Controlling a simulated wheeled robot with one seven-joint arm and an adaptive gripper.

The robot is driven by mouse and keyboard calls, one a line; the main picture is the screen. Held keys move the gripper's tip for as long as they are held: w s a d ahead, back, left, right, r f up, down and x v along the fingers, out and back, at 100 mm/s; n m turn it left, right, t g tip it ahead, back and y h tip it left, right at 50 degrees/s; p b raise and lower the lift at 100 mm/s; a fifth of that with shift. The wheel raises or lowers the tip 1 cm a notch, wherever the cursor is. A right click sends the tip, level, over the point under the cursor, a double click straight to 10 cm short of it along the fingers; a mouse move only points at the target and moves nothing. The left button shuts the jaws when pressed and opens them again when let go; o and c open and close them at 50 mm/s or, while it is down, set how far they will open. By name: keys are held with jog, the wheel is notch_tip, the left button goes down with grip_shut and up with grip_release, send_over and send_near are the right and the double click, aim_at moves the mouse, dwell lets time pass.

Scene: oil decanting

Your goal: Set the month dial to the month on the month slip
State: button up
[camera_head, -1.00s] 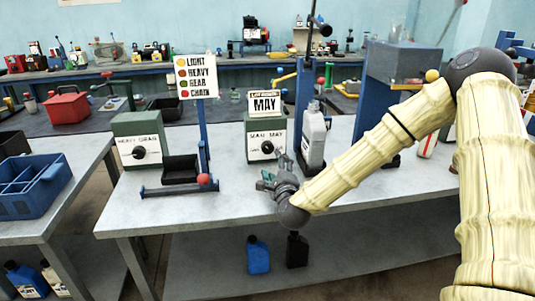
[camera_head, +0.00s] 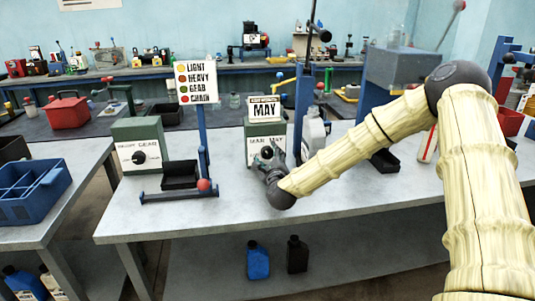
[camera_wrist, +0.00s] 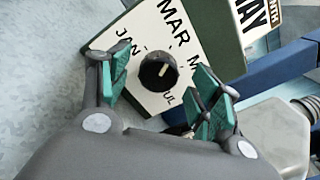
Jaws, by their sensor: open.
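The month dial is a black knob (camera_wrist: 157,72) on the white face of a green box (camera_head: 252,133) on the bench. The wrist view shows MAR, JAN, part of JUL and a cut-off word starting with M around it. The knob's pale mark points to the upper right there, between MAR and the M word. The month slip (camera_head: 265,109) stands on top of the box and reads MAY. My gripper (camera_head: 270,158) is in front of the dial. In the wrist view its open green-padded fingers (camera_wrist: 163,86) lie either side of the knob; contact is not visible.
A grey bottle (camera_head: 316,135) stands close right of the dial box, partly hidden by my arm. Another green dial box (camera_head: 128,132) and a black tray (camera_head: 180,171) stand to the left. A sign (camera_head: 196,82) on a blue post rises between the boxes.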

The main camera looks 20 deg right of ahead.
jog(key=shift+x, duration=1)
jog(key=c, duration=1)
jog(key=shift+f, duration=0.1)
jog(key=shift+f+b, duration=0.1)
jog(key=shift+b, duration=0.3)
